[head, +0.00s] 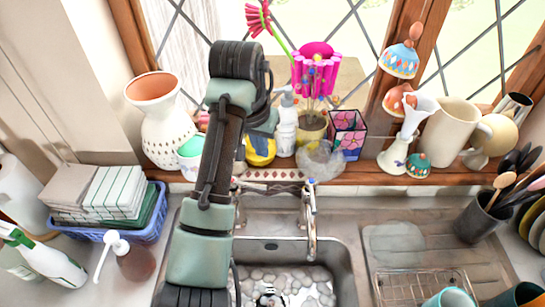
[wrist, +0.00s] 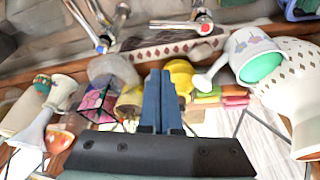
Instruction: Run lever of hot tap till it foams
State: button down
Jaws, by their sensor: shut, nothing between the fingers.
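In the wrist view, the tap with the red mark (wrist: 205,27) is at the top, beyond my fingertips and apart from them. In the head view my arm hides most of this tap. The second tap, with a blue mark (head: 310,184), stands to the right behind the sink; it also shows in the wrist view (wrist: 103,43). My gripper (wrist: 160,75) is shut and empty, its blue fingers together over the sill items. The sink (head: 345,262) has pale rounded shapes on its floor; I cannot tell whether they are foam. I see no clear water stream.
A small white watering can (wrist: 245,45) and a yellow item (wrist: 182,75) are close to my fingers. A white vase (head: 165,125), soap bottle (head: 285,125) and flowered box (head: 346,135) crowd the sill. A blue basket (head: 150,228) stands left, a wire rack (head: 420,285) right.

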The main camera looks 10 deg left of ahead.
aim_at(248, 186)
notch_tip(248, 186, down, 8)
jog(key=s+p, duration=0.1)
jog(key=p, duration=0.4)
